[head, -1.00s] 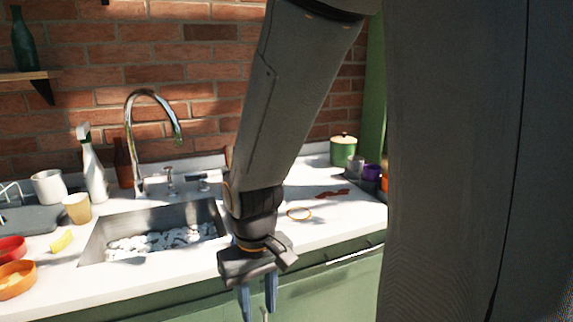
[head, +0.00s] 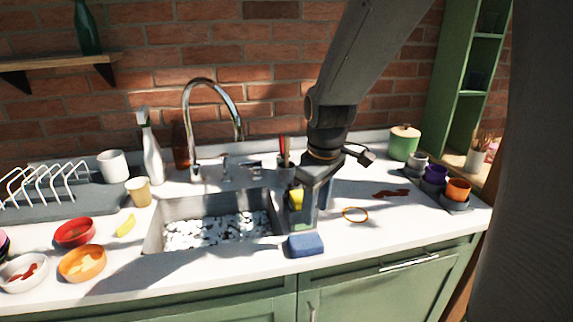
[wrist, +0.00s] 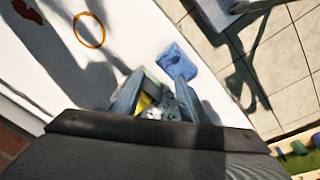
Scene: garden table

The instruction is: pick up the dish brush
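I cannot make out the dish brush for certain. Thin upright handles (head: 284,150), one red, stand in a holder behind the sink's right end, partly beside my arm. My gripper (head: 314,212) points down over the counter just right of the sink. In the wrist view its fingers (wrist: 157,88) are apart, with a yellow thing (wrist: 145,102) showing beyond and between them. The yellow thing also shows beside the fingers in the head view (head: 296,199), partly hidden. A blue sponge-like block (head: 306,245) lies at the counter's front edge, close to the fingers; it also shows in the wrist view (wrist: 177,61).
The sink (head: 160,235) holds white pebbles, with a tall curved tap (head: 212,84) behind. An orange ring (head: 355,215) lies right of my gripper. Small cups (head: 458,190) and a green pot (head: 404,143) stand farther right. Bowls (head: 83,264) and a dish rack are at left.

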